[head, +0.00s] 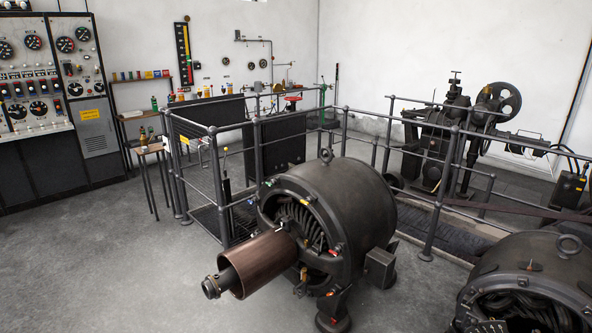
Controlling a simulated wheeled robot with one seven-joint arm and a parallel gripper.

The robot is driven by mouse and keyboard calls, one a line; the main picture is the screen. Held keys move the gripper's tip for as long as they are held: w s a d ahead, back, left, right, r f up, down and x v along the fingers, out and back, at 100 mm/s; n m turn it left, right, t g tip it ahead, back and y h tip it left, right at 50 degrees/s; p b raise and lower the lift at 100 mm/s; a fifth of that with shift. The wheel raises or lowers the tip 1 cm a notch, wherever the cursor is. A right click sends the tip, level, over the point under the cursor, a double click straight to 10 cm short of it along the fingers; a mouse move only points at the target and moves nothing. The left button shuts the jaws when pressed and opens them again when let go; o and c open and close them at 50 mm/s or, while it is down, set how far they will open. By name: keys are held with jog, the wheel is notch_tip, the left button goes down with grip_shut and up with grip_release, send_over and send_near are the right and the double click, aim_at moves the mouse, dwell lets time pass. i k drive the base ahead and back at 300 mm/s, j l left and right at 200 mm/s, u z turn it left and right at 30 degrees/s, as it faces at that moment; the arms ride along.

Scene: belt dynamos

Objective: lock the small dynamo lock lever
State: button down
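A dark dynamo (350,195) stands on the floor at the centre, with an eye ring on top. Its open front shows windings, and a brown cylinder (262,262) sticks out of it toward the lower left. Small red-tipped (337,249) and orange-tipped parts sit on its front rim and below. I cannot tell which of these, if any, is the lock lever. A second dynamo (535,275) is cut off at the lower right. My gripper is not in view.
Metal railings (259,160) run behind the dynamo. A control panel (40,70) stands at the left wall, with a small stool (150,150) near it. A machine with a wheel (497,102) stands at the back right. The floor at the lower left is clear.

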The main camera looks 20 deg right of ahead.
aim_at(480, 291)
jog(key=i+l+z, duration=0.2)
jog(key=i+z, duration=0.55)
jog(key=i+j+z, duration=0.1)
jog(key=i+z, duration=0.3)
jog(key=i+j+z, duration=0.35)
jog(key=i, duration=0.2)
jog(key=i+l, duration=0.2)
jog(key=i, duration=0.15)
jog(key=i+l+z, duration=0.1)
jog(key=i, duration=0.3)
jog(key=i+l, duration=0.25)
jog(key=i+z, duration=0.05)
jog(key=i, duration=0.05)
